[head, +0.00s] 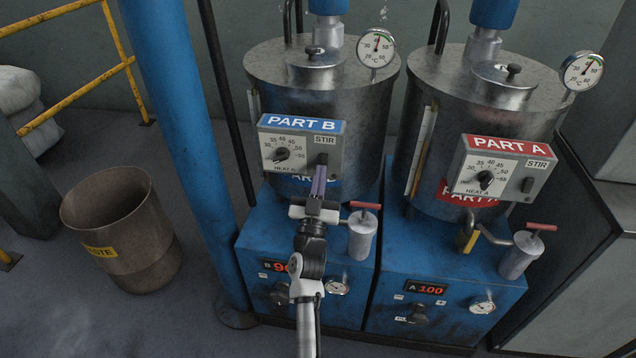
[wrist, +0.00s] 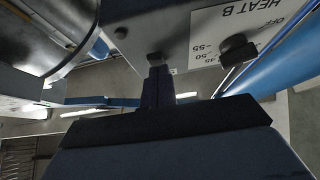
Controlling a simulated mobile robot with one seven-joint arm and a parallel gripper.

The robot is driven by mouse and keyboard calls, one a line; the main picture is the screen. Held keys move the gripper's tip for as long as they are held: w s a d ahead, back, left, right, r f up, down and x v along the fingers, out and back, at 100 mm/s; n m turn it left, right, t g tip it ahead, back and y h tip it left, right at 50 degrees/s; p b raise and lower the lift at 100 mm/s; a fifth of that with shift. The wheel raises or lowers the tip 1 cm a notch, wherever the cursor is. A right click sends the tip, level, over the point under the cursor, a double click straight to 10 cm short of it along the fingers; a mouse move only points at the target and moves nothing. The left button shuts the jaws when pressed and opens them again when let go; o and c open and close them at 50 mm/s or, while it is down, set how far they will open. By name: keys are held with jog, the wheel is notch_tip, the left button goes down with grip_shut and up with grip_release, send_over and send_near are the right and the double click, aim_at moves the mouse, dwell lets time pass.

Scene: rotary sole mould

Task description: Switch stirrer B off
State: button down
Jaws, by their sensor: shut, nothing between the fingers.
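The Part B control box (head: 300,146) is a grey panel with a blue label on the front of the left tank. Its dark STIR switch (head: 322,158) sits at the right side under the word STIR. My gripper (head: 320,168) is shut and empty, its fingertips right at the lower end of that switch. In the wrist view the closed fingers (wrist: 157,72) point at a small dark block (wrist: 155,58) on the panel's edge, which looks like the switch. I cannot tell whether they touch it. The switch's position is partly hidden by the fingers.
The heat B knob (head: 282,154) is left of the switch; it also shows in the wrist view (wrist: 237,48). A red-handled valve (head: 363,207) stands right of my gripper. The Part A box (head: 500,167) is further right. A blue post (head: 185,130) and waste bin (head: 125,235) are left.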

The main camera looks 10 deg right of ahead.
dwell(0.3)
jog(key=b, duration=0.3)
jog(key=shift+w+f+t, duration=0.15)
jog(key=shift+w+t, duration=0.15)
